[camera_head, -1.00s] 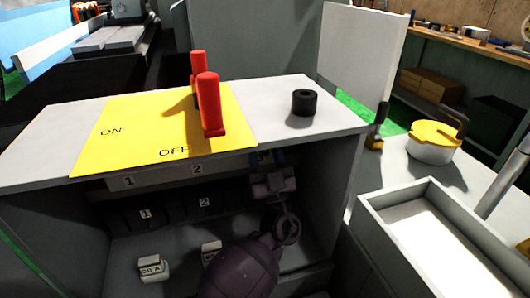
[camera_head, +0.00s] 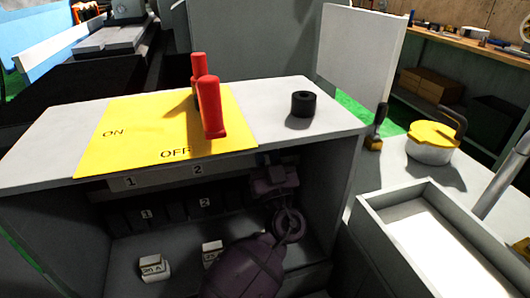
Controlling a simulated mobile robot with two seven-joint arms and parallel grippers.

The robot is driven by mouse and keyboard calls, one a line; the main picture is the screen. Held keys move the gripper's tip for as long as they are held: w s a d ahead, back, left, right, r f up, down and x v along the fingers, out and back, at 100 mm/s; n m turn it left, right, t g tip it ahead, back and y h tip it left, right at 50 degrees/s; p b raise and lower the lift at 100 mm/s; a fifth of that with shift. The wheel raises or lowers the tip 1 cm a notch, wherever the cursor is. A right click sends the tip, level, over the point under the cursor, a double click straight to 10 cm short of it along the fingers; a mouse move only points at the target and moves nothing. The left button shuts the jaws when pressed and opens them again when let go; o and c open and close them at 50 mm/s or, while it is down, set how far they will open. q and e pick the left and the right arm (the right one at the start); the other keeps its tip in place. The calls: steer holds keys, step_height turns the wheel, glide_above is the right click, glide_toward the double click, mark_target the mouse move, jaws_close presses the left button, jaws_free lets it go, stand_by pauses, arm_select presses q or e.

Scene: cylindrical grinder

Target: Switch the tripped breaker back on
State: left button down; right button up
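A grey cabinet (camera_head: 40,150) has a yellow plate (camera_head: 130,120) on top, marked ON and OFF. A red lever handle (camera_head: 211,105) stands up at the plate's right part, its near end by OFF. In the shaded open front, dark breaker-like blocks (camera_head: 175,210) sit in a row with labels 1 and 2. Which one is tripped cannot be told. My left gripper (camera_head: 264,162) is in the upper right of this opening, right of the row, under the top's front edge. Its fingers are dark and partly hidden. My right gripper is not in view.
Two small white blocks with printed ratings (camera_head: 154,268) (camera_head: 212,252) lie on the cabinet floor. To the right are a grey tray (camera_head: 435,215), a yellow-lidded pot (camera_head: 432,145) and a yellow-and-black tool (camera_head: 375,138).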

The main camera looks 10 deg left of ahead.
arm_select(q)
steer(key=shift+s+r+g+h+p, duration=0.1)
steer(key=shift+r+g+h+p, duration=0.25)
steer(key=shift+r+g, duration=0.4)
steer(key=shift+r+g+p, duration=0.1)
steer(key=shift+g+p, duration=0.25)
steer(key=shift+g, duration=0.3)
steer(key=shift+h, duration=0.45)
steer(key=c, duration=1)
jaws_free()
steer(key=shift+c, duration=0.2)
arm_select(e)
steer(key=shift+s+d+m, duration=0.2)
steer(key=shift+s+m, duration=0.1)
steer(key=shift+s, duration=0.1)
arm_select(q)
steer(key=shift+f, duration=0.25)
